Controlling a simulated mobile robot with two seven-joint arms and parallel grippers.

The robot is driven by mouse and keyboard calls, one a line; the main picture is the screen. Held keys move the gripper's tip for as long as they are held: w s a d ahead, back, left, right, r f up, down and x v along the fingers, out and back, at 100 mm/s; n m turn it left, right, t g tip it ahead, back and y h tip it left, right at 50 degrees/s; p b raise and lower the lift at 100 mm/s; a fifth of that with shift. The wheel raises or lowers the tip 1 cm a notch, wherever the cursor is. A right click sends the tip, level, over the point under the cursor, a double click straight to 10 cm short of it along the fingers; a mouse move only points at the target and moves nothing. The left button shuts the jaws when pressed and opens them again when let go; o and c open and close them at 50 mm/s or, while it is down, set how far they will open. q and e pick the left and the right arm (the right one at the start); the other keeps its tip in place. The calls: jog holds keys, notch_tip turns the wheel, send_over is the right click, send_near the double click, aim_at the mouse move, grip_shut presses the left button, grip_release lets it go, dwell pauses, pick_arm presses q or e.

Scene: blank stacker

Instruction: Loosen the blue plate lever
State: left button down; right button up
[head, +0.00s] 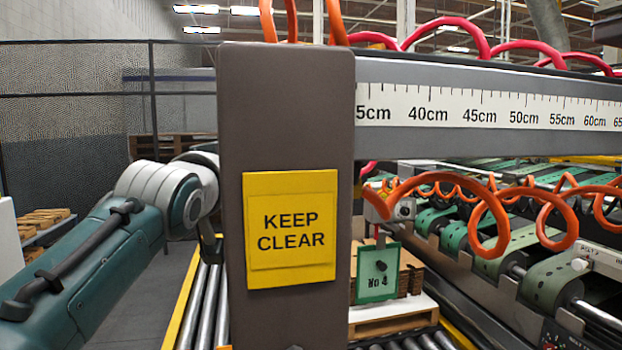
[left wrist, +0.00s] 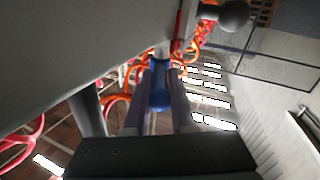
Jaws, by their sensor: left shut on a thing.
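The blue plate lever (left wrist: 159,92) shows in the left wrist view, upright between the two fingers of my left gripper (left wrist: 160,76). The fingers touch its sides, so the gripper is shut on it. In the head view my left arm comes in from the left and passes behind a wide brown post. The post hides the left gripper and the lever there. How far the lever is turned cannot be told. My right gripper is in neither view.
The brown post (head: 285,120) with a yellow KEEP CLEAR sign (head: 290,273) stands close in front. A ruler beam (head: 490,105) runs right from it. Rollers (head: 205,305) lie below.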

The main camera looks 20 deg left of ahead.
pick_arm(q)
jog(key=shift+d+r+n+y, duration=0.1)
jog(key=shift+d+n+y, duration=0.05)
jog(key=shift+n+y, duration=0.15)
jog(key=c, duration=0.8)
grip_release()
jog(key=shift+o, duration=0.2)
jog(key=s+d, duration=0.2)
jog(key=s, duration=0.7)
jog(key=shift+s+b, duration=0.3)
jog(key=shift+s, duration=0.05)
jog(key=shift+c, duration=0.3)
